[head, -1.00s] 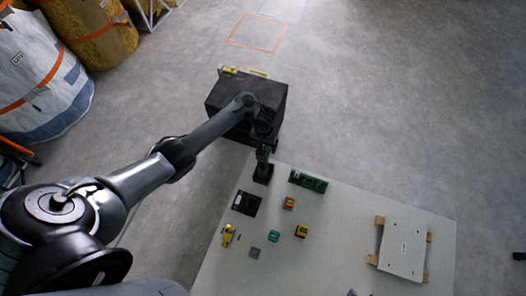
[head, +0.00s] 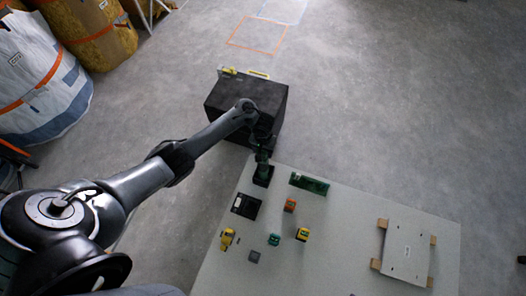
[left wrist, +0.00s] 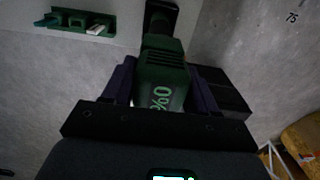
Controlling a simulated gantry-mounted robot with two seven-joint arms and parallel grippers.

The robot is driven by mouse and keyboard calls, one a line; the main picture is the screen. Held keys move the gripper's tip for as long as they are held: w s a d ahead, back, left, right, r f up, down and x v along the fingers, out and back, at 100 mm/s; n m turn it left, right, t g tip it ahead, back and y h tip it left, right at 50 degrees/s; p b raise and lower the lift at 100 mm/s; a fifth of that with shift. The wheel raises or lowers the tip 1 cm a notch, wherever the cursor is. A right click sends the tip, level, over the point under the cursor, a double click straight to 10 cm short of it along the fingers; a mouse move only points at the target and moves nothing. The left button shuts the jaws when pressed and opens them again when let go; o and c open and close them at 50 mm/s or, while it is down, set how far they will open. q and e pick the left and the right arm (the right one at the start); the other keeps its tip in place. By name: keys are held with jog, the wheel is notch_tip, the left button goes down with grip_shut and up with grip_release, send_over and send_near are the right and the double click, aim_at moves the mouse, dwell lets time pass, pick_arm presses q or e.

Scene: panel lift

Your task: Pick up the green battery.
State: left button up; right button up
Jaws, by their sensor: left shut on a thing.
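My left gripper (head: 262,143) is over the far left corner of the pale table. In the left wrist view its two dark purple fingers (left wrist: 158,92) are shut on a green tool (left wrist: 162,72) with vent slots and white lettering. The tool looks like a drill with a black foot (left wrist: 160,18). In the head view the green tool (head: 263,157) shows just below the gripper; I cannot tell whether its foot touches the table. A small green block (head: 274,240), possibly the green battery, lies apart on the table. My right gripper is not in view.
The table (head: 330,225) holds a green holder (head: 309,183), a black tray (head: 246,205), an orange block (head: 290,205), yellow items (head: 303,234) and a pale panel (head: 405,252) on wooden blocks. A black case (head: 280,98) stands beyond the table's far left corner.

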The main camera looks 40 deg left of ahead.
pick_arm(q)
notch_tip(320, 180, up, 10)
jog(key=p, duration=0.6)
jog(key=shift+d, duration=0.1)
dwell(0.4)
